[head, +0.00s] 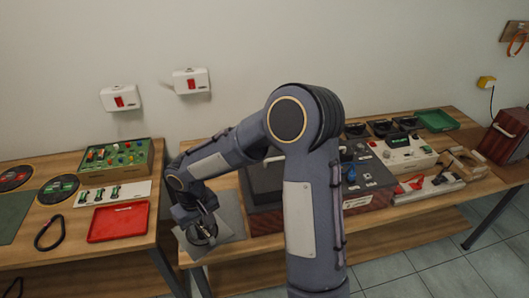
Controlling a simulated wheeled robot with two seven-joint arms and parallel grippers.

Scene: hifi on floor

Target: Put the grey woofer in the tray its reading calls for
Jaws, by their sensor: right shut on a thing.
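My right gripper (204,228) reaches down at the left end of the right-hand bench and is shut on the grey woofer (198,239), a round dark-rimmed thing partly hidden by the fingers. It is over or on a grey mat (229,214); I cannot tell if it touches. A red tray (118,222) lies on the left bench, looking empty. A green tray (437,120) stands at the back of the right bench. A pale meter box (404,152) with a small green-lit display sits before it; the reading is too small to make out. My left gripper is out of view.
A green parts board (116,156) and a white strip with small parts (112,194) lie behind the red tray. A dark hi-fi unit (262,185) stands right of the gripper, partly behind my arm. A gap separates the benches. A dark red box (507,135) stands far right.

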